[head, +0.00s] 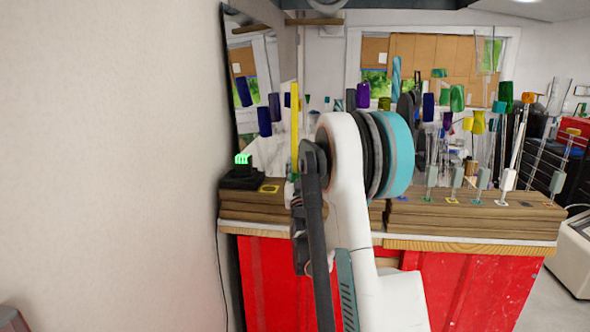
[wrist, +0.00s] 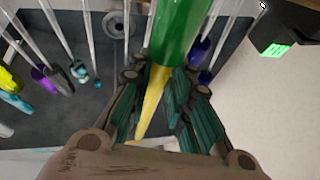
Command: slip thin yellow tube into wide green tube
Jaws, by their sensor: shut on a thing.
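The thin yellow tube (head: 294,125) stands upright in the head view, rising above my gripper (head: 299,180). In the wrist view the yellow tube (wrist: 152,98) runs between the teal-padded fingers of my gripper (wrist: 160,85), which is shut on it. The wide green tube (wrist: 181,28) is at the top of the wrist view, in line with the yellow tube, and its open end meets or overlaps the yellow one. I cannot tell whether the yellow tube is inside it. In the head view that spot is hidden behind my arm.
A black device with green digits (head: 243,160) sits left of the yellow tube, near the wall. Several glass rods with coloured tubes stand on the wooden boards (head: 470,220) to the right. The wrist view shows rods with purple (wrist: 50,80) and other tubes at left.

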